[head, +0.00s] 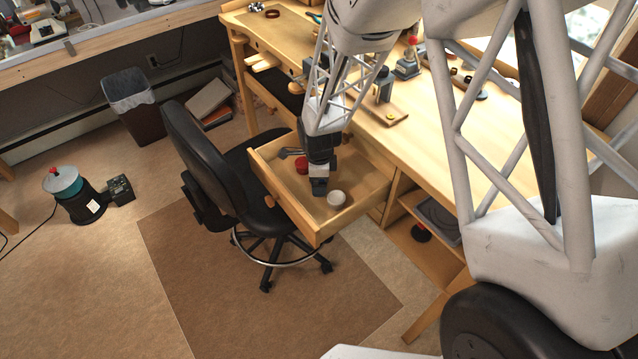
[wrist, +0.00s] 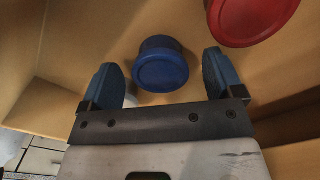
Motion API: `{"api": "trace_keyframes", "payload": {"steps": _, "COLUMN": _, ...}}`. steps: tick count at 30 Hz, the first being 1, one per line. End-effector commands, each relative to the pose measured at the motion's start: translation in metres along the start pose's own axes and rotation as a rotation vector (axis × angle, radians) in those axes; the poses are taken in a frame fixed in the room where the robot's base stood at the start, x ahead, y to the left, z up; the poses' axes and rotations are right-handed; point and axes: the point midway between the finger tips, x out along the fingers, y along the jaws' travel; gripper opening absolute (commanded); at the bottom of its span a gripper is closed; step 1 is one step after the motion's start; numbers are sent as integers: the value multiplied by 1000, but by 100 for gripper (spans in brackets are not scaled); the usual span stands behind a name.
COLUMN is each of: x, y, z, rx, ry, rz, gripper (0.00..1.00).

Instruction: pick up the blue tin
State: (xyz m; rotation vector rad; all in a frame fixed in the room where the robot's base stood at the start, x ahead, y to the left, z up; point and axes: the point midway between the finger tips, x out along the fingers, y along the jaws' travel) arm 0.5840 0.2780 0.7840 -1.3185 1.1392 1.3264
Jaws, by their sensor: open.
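The blue tin (wrist: 160,64) is round with a flat lid. In the wrist view it shows between the two blue fingers of my gripper (wrist: 160,76), with a gap on each side. My gripper is open, and no finger is seen pressing on the tin. In the head view my gripper (head: 319,183) reaches down into the open wooden drawer (head: 284,207). There I cannot clearly make out the blue tin, which the gripper seems to hide.
A red tin (wrist: 254,17) lies close by in the drawer; the head view shows it left of my gripper (head: 301,166). A white tin (head: 336,198) sits to the right. Drawer walls surround them. A black chair (head: 205,160) stands against the drawer's left side.

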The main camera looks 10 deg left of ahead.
Motion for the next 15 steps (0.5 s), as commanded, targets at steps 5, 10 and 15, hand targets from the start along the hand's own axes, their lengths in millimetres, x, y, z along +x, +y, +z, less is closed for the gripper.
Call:
{"api": "trace_keyframes", "payload": {"steps": 5, "x": 8, "y": 0, "z": 0, "rx": 0, "ry": -1, "rz": -2, "gripper": 87}}
{"api": "trace_keyframes", "payload": {"steps": 10, "x": 9, "y": 0, "z": 0, "rx": 0, "ry": -1, "rz": -2, "gripper": 87}}
{"api": "trace_keyframes", "payload": {"steps": 15, "x": 8, "y": 0, "z": 0, "rx": 0, "ry": -1, "rz": -2, "gripper": 87}}
